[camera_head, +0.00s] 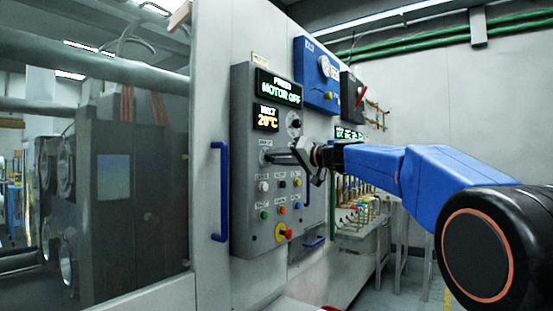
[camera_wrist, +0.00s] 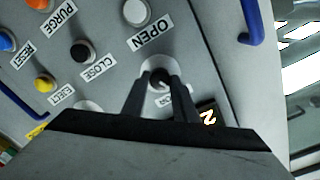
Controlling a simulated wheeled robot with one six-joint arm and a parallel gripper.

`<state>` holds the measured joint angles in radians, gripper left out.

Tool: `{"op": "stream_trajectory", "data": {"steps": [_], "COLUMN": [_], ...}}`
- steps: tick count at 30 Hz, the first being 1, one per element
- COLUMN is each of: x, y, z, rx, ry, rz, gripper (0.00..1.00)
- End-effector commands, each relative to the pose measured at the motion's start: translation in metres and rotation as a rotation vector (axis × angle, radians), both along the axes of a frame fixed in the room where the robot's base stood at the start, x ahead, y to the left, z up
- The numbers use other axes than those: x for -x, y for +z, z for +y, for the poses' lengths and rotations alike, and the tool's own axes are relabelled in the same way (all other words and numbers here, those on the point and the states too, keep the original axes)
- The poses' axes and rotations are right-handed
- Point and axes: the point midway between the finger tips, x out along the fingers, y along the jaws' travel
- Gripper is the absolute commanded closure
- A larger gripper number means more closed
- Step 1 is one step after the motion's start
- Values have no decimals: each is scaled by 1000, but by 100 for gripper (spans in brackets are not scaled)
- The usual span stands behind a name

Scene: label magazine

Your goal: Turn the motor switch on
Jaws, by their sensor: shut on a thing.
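The grey control panel (camera_head: 245,215) stands upright on the machine front. Its upper display (camera_head: 279,88) reads "MOTOR OFF" in green. A small dark switch knob (camera_wrist: 160,76) on a pale round base sits between my gripper's fingertips (camera_wrist: 160,88), and my gripper is shut on it. The knob's label is partly hidden by a finger. In the head view my gripper (camera_head: 271,154) reaches in from the right to the panel's left side, below the displays, and mostly hides this knob. I take it to be the motor switch, but I cannot read its label.
A second display (camera_head: 266,118) reads 20°C. Another dark knob (camera_head: 294,124) sits right of it. Several push buttons and a red-yellow emergency stop (camera_head: 283,232) lie below my gripper. A blue handle (camera_head: 220,190) stands out left of the panel. A blue box (camera_head: 317,75) hangs upper right.

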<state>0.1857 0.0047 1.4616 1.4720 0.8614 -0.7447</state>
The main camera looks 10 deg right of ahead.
Motion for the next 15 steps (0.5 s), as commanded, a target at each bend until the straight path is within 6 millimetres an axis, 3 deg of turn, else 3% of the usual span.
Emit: {"op": "stream_trajectory", "data": {"steps": [15], "x": [-1], "y": [0], "z": [-1], "rx": [-371], "ry": [-2], "rz": [312], "gripper": [96]}}
